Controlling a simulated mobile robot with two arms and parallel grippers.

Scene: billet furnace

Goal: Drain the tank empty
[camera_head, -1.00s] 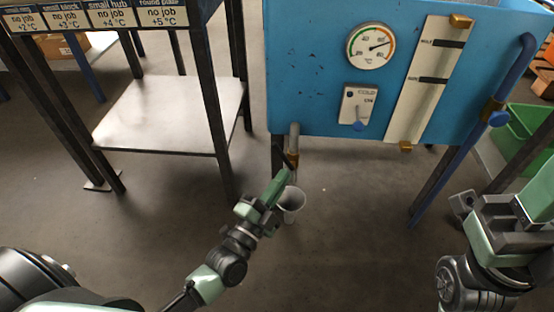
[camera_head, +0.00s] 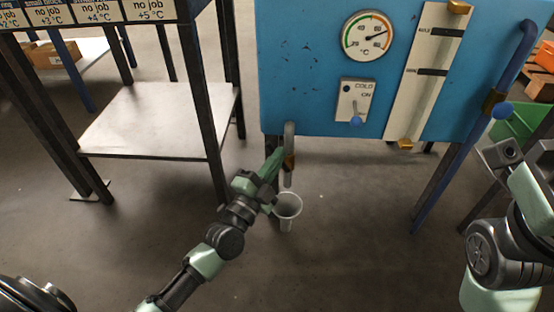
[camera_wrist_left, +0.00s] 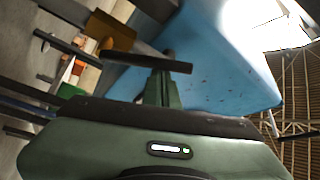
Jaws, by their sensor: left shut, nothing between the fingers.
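The blue tank (camera_head: 305,85) fills the upper middle. Its grey drain pipe (camera_head: 289,133) comes down from the lower left corner past a brass valve body (camera_head: 289,161). A pale cup-like drain (camera_head: 288,205) stands on the floor below the pipe. My left gripper (camera_head: 275,160) is shut and empty, just left of the valve. In the left wrist view a dark bar (camera_wrist_left: 145,61) crosses in front of the fingers (camera_wrist_left: 158,88); it may be the valve lever. A brass part (camera_wrist_left: 110,30) shows beyond. I cannot read the level in the sight gauge (camera_head: 423,72). My right gripper (camera_head: 505,155) is partly visible at the right edge.
A dial thermometer (camera_head: 367,36) and a COLD switch plate (camera_head: 354,101) are on the tank front. A rack with a lower shelf (camera_head: 150,120) stands left. The floor in front is clear.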

